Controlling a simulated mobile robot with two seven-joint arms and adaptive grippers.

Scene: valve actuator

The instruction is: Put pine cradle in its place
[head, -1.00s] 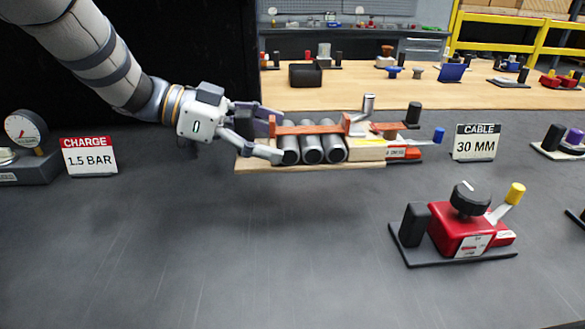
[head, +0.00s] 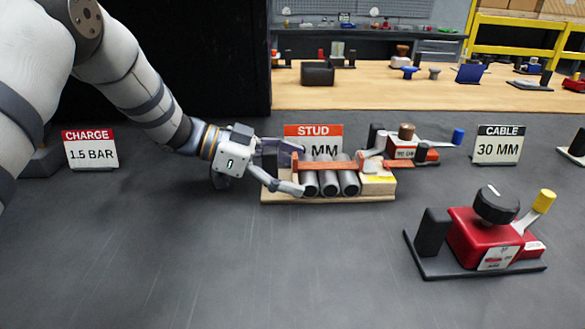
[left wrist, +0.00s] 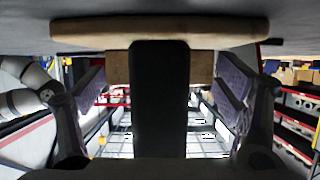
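The pine cradle (head: 282,196) is a pale wooden tray. It carries three grey cylinders under a red-brown bar and stands level on the dark bench, in front of the red-topped STUD sign (head: 312,131). My left gripper (head: 292,172) is at its left end, fingers toward it. In the left wrist view, a wooden board edge (left wrist: 160,28) spans the top and a black upright block (left wrist: 160,95) stands between the spread finger pads, with gaps on both sides. My left gripper is open around that block. The sign's lower part is hidden. My right gripper is not in view.
A red-bodied device with a blue-tipped lever (head: 457,136) stands behind the cradle's right end. A red device with a black knob (head: 485,235) is at front right. The CHARGE sign (head: 90,150) and CABLE sign (head: 497,145) flank the area.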

